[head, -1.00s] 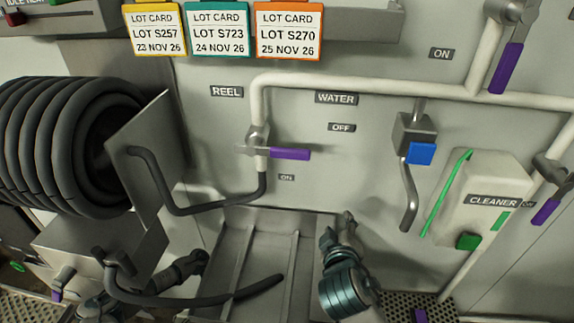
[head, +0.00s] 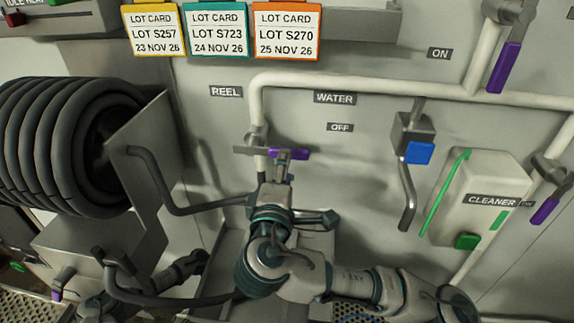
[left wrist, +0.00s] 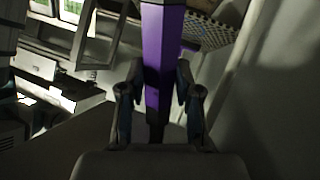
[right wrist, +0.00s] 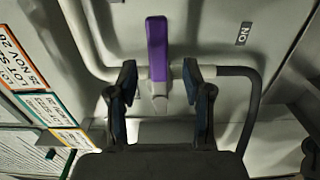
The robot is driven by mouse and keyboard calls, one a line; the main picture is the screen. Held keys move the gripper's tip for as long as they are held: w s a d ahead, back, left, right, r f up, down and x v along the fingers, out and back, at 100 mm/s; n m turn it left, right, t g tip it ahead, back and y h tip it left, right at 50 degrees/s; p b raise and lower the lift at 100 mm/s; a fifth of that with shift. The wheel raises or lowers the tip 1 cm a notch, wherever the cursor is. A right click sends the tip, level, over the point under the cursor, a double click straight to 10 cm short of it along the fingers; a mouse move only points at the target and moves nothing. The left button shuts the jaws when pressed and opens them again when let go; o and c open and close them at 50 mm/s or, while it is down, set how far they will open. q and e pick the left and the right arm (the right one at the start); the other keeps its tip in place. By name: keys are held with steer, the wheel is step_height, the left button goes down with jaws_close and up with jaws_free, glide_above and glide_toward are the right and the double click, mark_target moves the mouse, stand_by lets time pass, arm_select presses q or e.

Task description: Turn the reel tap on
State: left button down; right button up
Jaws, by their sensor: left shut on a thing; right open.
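The reel tap has a purple lever (head: 290,154) on the white pipe under the REEL label. The lever points right, level, below the OFF label. My right gripper (head: 284,168) is just below and in front of it. In the right wrist view the purple lever (right wrist: 157,48) lines up with the gap between the open fingers (right wrist: 159,80), with no clear contact. In the left wrist view my left gripper (left wrist: 158,95) is shut on a purple bar (left wrist: 155,60). I cannot tell which fitting that bar belongs to.
A hose reel (head: 55,145) stands at the left, its dark hose running to the tap pipe. A water spout with a blue button (head: 418,153) and the cleaner dispenser (head: 485,200) are to the right. Lot cards (head: 219,30) hang above. A metal sink (head: 310,245) lies below.

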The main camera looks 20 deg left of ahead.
mark_target(270, 152)
steer(key=x, duration=0.5)
steer(key=shift+w, duration=0.35)
jaws_close()
